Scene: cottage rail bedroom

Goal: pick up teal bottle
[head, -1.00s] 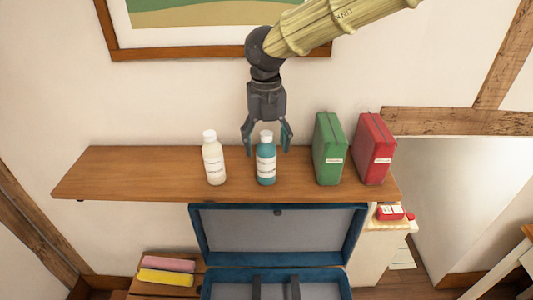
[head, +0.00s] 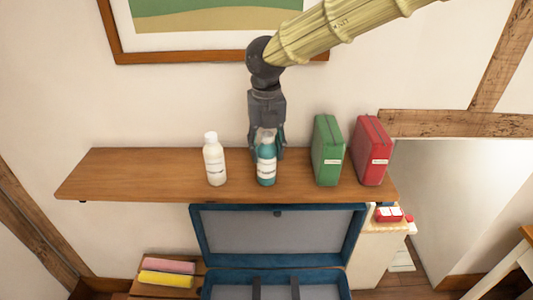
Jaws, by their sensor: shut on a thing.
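The teal bottle (head: 266,169) stands upright on the wooden shelf (head: 120,175), with a white label and a pale cap. My gripper (head: 266,150) comes down from above and behind it. Its fingers are shut on the bottle around its upper part. The bottle's base appears to be still at shelf level. The far side of the bottle and part of the fingers are hidden.
A white bottle (head: 214,160) stands close to the left. A green case (head: 327,152) and a red case (head: 371,152) stand to the right. An open blue suitcase (head: 278,238) is below the shelf. A framed picture (head: 200,56) hangs behind. The shelf's left end is clear.

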